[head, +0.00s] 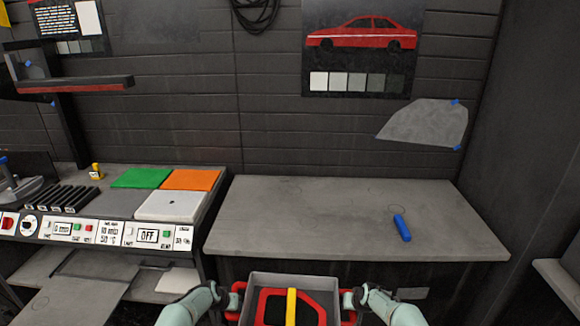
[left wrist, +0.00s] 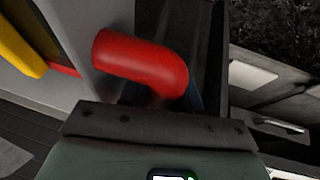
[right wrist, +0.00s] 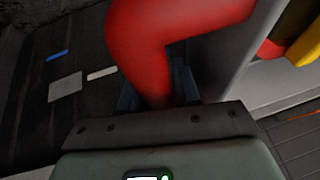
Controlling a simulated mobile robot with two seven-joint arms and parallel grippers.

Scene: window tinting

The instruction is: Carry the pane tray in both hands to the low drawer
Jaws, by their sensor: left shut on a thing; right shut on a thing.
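The grey pane tray (head: 294,279) is at the bottom middle of the head view, in front of the workbench, its lower part cut off. A red-framed dark pane with a yellow bar (head: 291,306) lies in it. My left gripper (head: 237,298) is shut on the tray's left red handle (left wrist: 140,62). My right gripper (head: 349,299) is shut on the right red handle (right wrist: 150,50). The fingertips are mostly hidden behind the handles in the wrist views. Below the left counter are grey drawer-like fronts and a bar handle (left wrist: 278,126); I cannot tell which is the low drawer.
The grey workbench (head: 300,220) ahead is mostly clear, with a blue cylinder (head: 402,227) on it. The left counter carries a control panel (head: 95,232), green (head: 140,178) and orange (head: 190,179) sheets and a white plate (head: 170,205). A dark wall closes off the right.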

